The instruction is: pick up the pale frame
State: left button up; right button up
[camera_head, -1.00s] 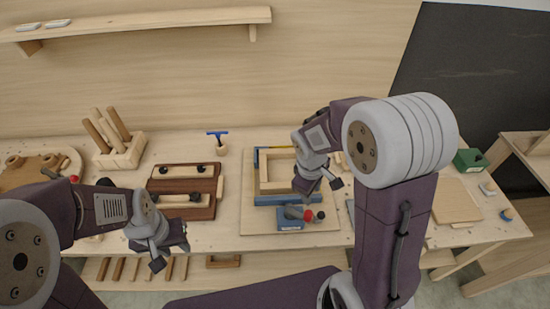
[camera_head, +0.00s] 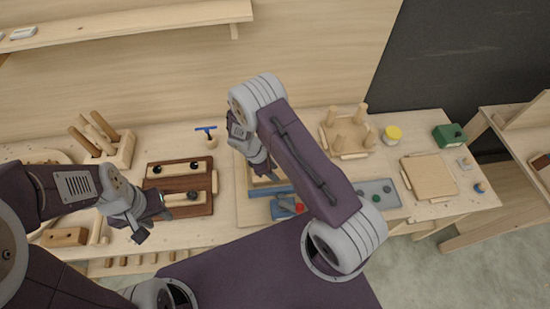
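The pale frame (camera_head: 262,181) lies on the pale board (camera_head: 244,209) in the middle of the bench. Most of it is hidden behind my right arm and gripper; only a small pale part shows. My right gripper (camera_head: 268,172) points down over the frame. Its fingertips are small and partly covered, so I cannot tell whether they touch the frame. My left gripper (camera_head: 152,224) hangs at the left, in front of the dark brown tray, with its fingers apart and nothing visible between them.
A blue clamp-like tool (camera_head: 284,208) with a red knob lies just in front of the frame. The dark brown tray (camera_head: 176,183) is to the left. A pegged stool form (camera_head: 347,132), yellow jar (camera_head: 392,134), grey tray (camera_head: 378,190) and square pale panel (camera_head: 429,176) stand to the right.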

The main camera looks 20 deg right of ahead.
jog(key=shift+w+f, duration=0.15)
jog(key=shift+f, duration=0.05)
jog(key=shift+d+f+p, duration=0.15)
jog(key=shift+f+p, duration=0.05)
jog(key=shift+p, duration=0.1)
jog(key=x, duration=0.1)
jog(key=p+x, duration=0.2)
jog(key=shift+s+d+f, duration=0.1)
jog(key=shift+s+f, duration=0.2)
jog(key=shift+f, duration=0.05)
jog(key=shift+d+f, duration=0.1)
jog(key=shift+f, duration=0.2)
jog(key=shift+w+f, duration=0.1)
jog(key=shift+w, duration=0.1)
grip_shut()
